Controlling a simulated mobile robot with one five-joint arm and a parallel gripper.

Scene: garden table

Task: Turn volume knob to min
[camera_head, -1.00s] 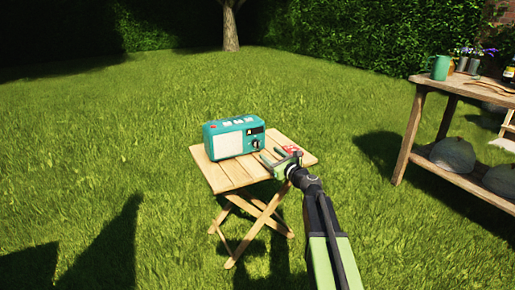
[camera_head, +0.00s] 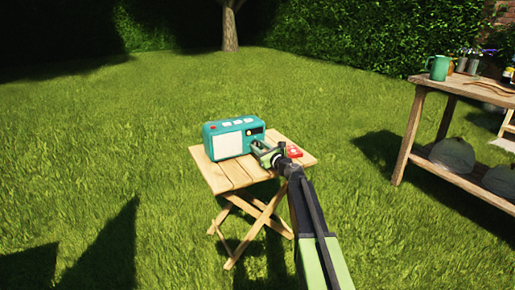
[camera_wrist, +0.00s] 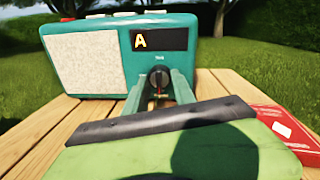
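A teal radio (camera_head: 224,140) stands on a small folding wooden table (camera_head: 229,178). In the wrist view the radio (camera_wrist: 119,75) shows a pale speaker grille, a dark display with an orange "A", and one dark round knob (camera_wrist: 159,76) below it. My gripper (camera_head: 258,146) is at the radio's front right. In the wrist view my gripper's fingers (camera_wrist: 158,82) stand apart on either side of the knob's lower part. I cannot tell whether they touch it. The knob is hidden by my gripper in the head view.
A red box (camera_head: 294,152) lies on the table right of my gripper, and it also shows in the wrist view (camera_wrist: 284,130). A wooden workbench (camera_head: 437,83) with a green mug (camera_head: 438,68) stands at the right. Open grass surrounds the table.

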